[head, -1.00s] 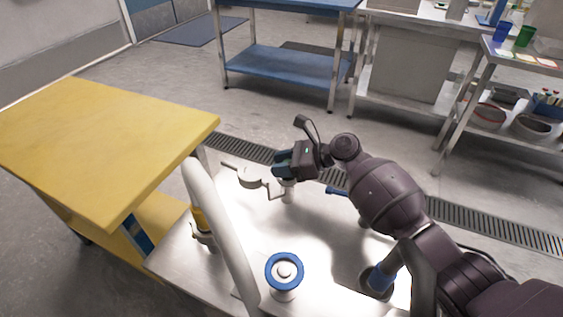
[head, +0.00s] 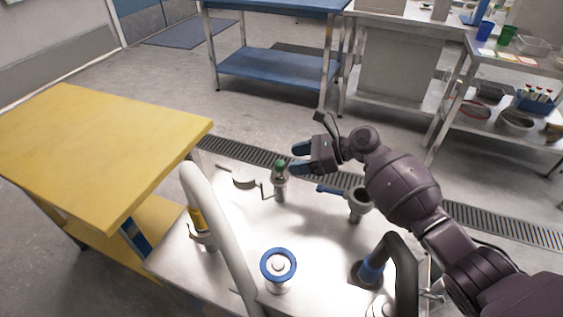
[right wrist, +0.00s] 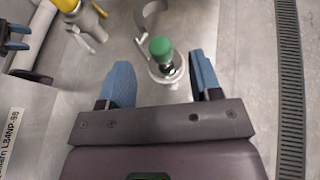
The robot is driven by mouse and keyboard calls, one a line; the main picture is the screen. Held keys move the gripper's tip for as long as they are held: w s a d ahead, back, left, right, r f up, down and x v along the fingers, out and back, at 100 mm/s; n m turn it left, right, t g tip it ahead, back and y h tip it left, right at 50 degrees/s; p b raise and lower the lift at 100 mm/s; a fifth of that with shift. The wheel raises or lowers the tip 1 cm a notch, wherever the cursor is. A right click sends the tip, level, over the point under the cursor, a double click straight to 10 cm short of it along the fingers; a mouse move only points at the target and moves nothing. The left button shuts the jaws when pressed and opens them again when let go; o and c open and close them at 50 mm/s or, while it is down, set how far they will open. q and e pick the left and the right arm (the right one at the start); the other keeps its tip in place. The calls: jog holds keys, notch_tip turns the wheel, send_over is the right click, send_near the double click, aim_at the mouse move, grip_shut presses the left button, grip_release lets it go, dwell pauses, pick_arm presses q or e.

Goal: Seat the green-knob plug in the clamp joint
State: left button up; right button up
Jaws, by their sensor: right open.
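The green-knob plug (head: 281,166) stands upright on top of the metal clamp joint (head: 280,188), on the steel table. In the right wrist view the green knob (right wrist: 160,47) is above the joint's round metal rim (right wrist: 168,76). I cannot tell how deep the plug sits. A curved open clamp piece (head: 244,181) extends to the joint's left. My right gripper (head: 298,158) is open and empty, with its blue fingers apart, just right of the knob. In the right wrist view the plug shows between and beyond the fingertips (right wrist: 163,76).
A blue-rimmed round fitting (head: 279,265) and a thick white hose (head: 217,210) stand at the table's near side. A blue-handled metal part (head: 358,204) is right of the joint. A yellow bench (head: 95,150) stands at the left.

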jog(key=v, duration=0.3)
jog(key=shift+s+d+r+p, duration=0.1)
jog(key=shift+d+p, duration=0.2)
jog(key=shift+d, duration=0.05)
